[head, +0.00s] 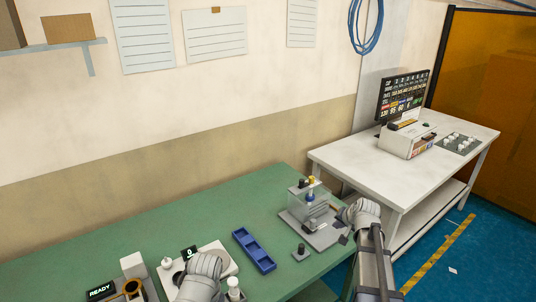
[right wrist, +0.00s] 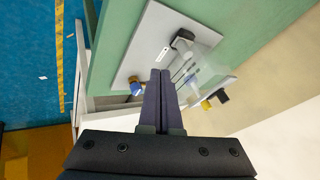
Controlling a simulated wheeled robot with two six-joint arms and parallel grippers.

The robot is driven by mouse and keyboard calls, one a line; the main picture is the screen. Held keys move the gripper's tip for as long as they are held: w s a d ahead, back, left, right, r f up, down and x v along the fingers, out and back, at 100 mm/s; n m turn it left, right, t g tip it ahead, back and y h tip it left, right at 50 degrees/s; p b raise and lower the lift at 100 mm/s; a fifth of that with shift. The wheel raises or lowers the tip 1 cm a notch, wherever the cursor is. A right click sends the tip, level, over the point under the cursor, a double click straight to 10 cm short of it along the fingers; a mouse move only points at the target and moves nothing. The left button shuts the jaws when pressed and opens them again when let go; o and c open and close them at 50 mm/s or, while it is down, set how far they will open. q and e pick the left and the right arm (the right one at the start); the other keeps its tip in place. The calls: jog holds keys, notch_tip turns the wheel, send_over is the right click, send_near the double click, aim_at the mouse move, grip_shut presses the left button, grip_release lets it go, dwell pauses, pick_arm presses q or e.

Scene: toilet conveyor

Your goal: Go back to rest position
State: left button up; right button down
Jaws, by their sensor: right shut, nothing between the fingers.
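My right gripper (right wrist: 160,72) is shut and empty in the right wrist view, its dark fingers together above a grey plate (right wrist: 146,48). In the head view my right arm reaches in at the right, by the edge of the green table (head: 150,225). The fixture on the plate has clear panels (head: 314,209) and blue and yellow parts. I cannot tell whether the fingers touch it. My left arm's wrist is at the bottom of the head view, over a device with a "0" display (head: 189,252). Its fingers are hidden.
A "READY" sign (head: 101,291) stands at lower left. A white table (head: 420,165) with a monitor (head: 403,97) is at right. Bare green surface lies behind the tray.

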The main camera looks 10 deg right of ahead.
jog(key=s+a+f+n+g, duration=0.1)
jog(key=s+a+n+g, duration=0.3)
jog(key=a, duration=0.6)
jog(key=s+a+f+n, duration=0.2)
jog(key=s+a, duration=0.3)
jog(key=a, duration=0.4)
jog(key=s+a+f+n+g, duration=0.1)
jog(key=s+a+n+g, duration=0.3)
jog(key=a, duration=0.6)
jog(key=s+a+n+h, duration=0.1)
jog(key=s+a+n, duration=0.2)
jog(key=s, duration=0.7)
jog(key=shift+a+f, duration=0.15)
jog(key=shift+a, duration=1.05)
jog(key=shift+s, duration=0.1)
